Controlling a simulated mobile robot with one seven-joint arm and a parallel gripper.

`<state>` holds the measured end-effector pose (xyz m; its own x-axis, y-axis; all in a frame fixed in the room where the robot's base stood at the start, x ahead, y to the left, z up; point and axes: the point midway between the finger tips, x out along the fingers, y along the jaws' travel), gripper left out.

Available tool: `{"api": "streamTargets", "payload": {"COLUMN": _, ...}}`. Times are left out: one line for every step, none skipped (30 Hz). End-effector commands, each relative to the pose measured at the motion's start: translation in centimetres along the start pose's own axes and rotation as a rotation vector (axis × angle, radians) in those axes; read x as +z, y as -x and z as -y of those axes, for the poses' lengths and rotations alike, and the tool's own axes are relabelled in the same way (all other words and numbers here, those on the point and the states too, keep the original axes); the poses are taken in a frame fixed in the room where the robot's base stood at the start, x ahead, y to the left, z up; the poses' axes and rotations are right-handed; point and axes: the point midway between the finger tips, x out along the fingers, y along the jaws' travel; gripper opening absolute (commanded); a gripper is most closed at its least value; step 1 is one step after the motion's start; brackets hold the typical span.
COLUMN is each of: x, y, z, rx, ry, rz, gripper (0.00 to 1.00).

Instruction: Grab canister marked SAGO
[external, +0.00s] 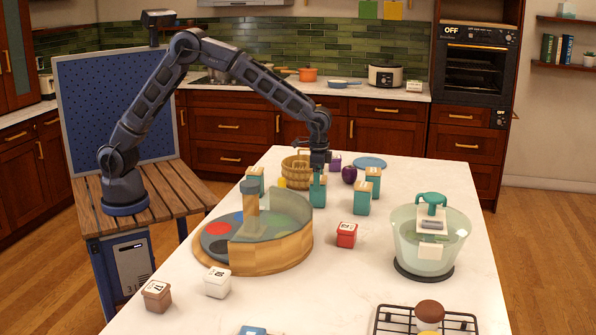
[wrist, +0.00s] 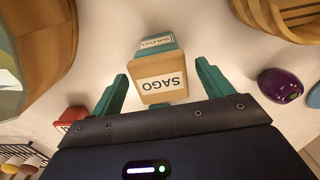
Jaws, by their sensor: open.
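The SAGO canister has a teal body and a light wooden lid with a white label reading SAGO. In the wrist view the canister (wrist: 160,75) is between the two teal fingers of my gripper (wrist: 162,72), with a visible gap on each side. The label appears upside down there. My gripper is open. In the external view my gripper (external: 319,168) points down over the island, right at a teal canister (external: 318,194), whose top it mostly hides.
Similar teal canisters (external: 362,200) stand to the right. A wicker basket (external: 297,168) and a purple onion-like vegetable (external: 349,174) are close by.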

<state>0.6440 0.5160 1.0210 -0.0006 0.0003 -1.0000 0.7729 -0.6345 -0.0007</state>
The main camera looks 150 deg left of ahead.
Motion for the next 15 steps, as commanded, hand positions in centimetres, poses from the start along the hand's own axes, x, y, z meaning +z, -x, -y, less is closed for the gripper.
{"api": "streamTargets", "payload": {"x": 0.0, "y": -0.8, "z": 0.1, "rx": 0.0, "ry": 0.001, "rz": 0.002, "gripper": 0.79}}
{"api": "streamTargets", "payload": {"x": 0.0, "y": -1.2, "z": 0.1, "rx": 0.001, "ry": 0.001, "rz": 0.002, "gripper": 0.79}}
{"api": "streamTargets", "payload": {"x": 0.0, "y": -1.8, "z": 0.1, "rx": 0.001, "ry": 0.0, "rz": 0.002, "gripper": 0.79}}
{"api": "streamTargets", "payload": {"x": 0.0, "y": -2.2, "z": 0.1, "rx": 0.001, "ry": 0.0, "rz": 0.002, "gripper": 0.79}}
{"api": "streamTargets", "payload": {"x": 0.0, "y": -2.5, "z": 0.1, "rx": 0.001, "ry": 0.0, "rz": 0.001, "gripper": 0.79}}
{"api": "streamTargets", "payload": {"x": 0.0, "y": -2.9, "z": 0.1, "rx": 0.001, "ry": 0.0, "rz": 0.001, "gripper": 0.79}}
{"api": "streamTargets", "payload": {"x": 0.0, "y": -3.1, "z": 0.1, "rx": 0.001, "ry": 0.0, "rz": 0.001, "gripper": 0.79}}
{"api": "streamTargets", "payload": {"x": 0.0, "y": -3.2, "z": 0.1, "rx": 0.001, "ry": 0.0, "rz": 0.001, "gripper": 0.79}}
{"api": "streamTargets", "payload": {"x": 0.0, "y": -3.2, "z": 0.0, "rx": 0.001, "ry": 0.0, "rz": 0.001, "gripper": 0.79}}
{"api": "streamTargets", "payload": {"x": 0.0, "y": -3.2, "z": 0.1, "rx": 0.001, "ry": 0.0, "rz": 0.0, "gripper": 0.79}}
{"api": "streamTargets", "payload": {"x": 0.0, "y": -3.2, "z": 0.0, "rx": 0.001, "ry": 0.0, "rz": 0.0, "gripper": 0.79}}
{"api": "streamTargets", "payload": {"x": 0.0, "y": -3.2, "z": 0.0, "rx": 0.001, "ry": 0.0, "rz": 0.0, "gripper": 0.79}}
{"api": "streamTargets", "payload": {"x": 0.0, "y": -3.2, "z": 0.0, "rx": 0.001, "ry": 0.0, "rz": 0.0, "gripper": 0.79}}
{"api": "streamTargets", "payload": {"x": 0.0, "y": -3.2, "z": 0.0, "rx": 0.001, "ry": 0.0, "rz": 0.0, "gripper": 0.79}}
{"api": "streamTargets", "payload": {"x": 0.0, "y": -3.2, "z": 0.0, "rx": 0.001, "ry": 0.0, "rz": 0.0, "gripper": 0.71}}
